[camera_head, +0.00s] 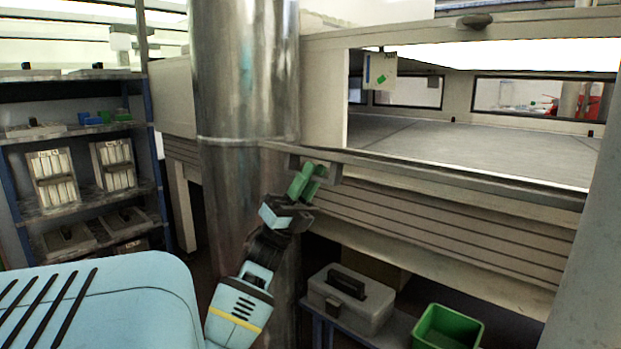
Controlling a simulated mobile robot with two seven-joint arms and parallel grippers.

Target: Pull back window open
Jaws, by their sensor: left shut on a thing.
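A long pale enclosure has a wide front opening (470,140), through which its flat grey floor shows. A grey rail (440,171) runs along the lower edge of this opening, and a small grey handle (331,171) sits near its left end. My left gripper (308,178), with green fingers, is at this handle and shut on it. The fingers hide part of the handle. Two framed windows, one at the left (410,92) and one at the right (535,98), show in the enclosure's far wall. My right gripper is not in view.
A thick metal column (245,80) stands just left of the opening, close to my left arm. A shelf rack (80,135) with boxes is at the far left. Below the enclosure are a grey toolbox (350,300) and a green bin (447,327). A dark knob (474,20) is on the top beam.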

